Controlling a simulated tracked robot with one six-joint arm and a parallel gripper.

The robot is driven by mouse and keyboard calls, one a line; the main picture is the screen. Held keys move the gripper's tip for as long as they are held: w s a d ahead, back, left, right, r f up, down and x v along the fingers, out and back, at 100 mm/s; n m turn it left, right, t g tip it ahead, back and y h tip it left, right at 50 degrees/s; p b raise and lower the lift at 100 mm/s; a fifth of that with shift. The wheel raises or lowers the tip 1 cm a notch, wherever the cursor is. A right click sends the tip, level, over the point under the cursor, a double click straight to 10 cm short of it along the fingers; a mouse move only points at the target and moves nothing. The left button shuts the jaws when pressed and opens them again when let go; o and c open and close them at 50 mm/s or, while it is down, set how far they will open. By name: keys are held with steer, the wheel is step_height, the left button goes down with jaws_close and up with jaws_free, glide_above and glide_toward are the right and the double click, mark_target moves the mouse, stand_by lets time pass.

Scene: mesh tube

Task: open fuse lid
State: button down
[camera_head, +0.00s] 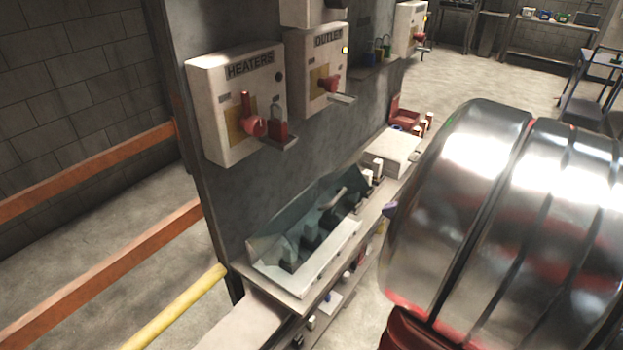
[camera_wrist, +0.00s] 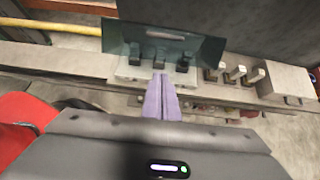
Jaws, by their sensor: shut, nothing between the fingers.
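The fuse box (camera_head: 318,268) sits on a ledge against the grey panel, with dark fuses in a row. Its clear, teal-tinted lid (camera_head: 322,208) has a pale handle strip. In the wrist view the lid (camera_wrist: 205,47) appears tilted up behind and over the fuses; its exact angle is unclear. My gripper (camera_wrist: 161,78) is shut and empty, its purple fingers together at the front edge of the fuse box. I cannot tell whether the tips touch it. In the head view only a small purple part of my gripper (camera_head: 390,209) shows; my arm hides the rest.
The heaters box (camera_head: 235,108) and outlet box (camera_head: 316,75) hang above, with red handles and jutting brackets. White switches (camera_wrist: 236,74) and a pale box (camera_wrist: 286,82) stand right of the fuse box. A yellow rail (camera_head: 180,308) and orange rails (camera_head: 90,172) are at left.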

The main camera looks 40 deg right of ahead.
stand_by(0.3)
steer(key=w+a+f, duration=0.2)
steer(key=w, duration=0.3)
steer(key=w+a+f, duration=0.1)
steer(key=w+f, duration=0.1)
steer(key=w, duration=0.3)
steer(key=shift+a, duration=0.35)
steer(key=shift+w, duration=0.1)
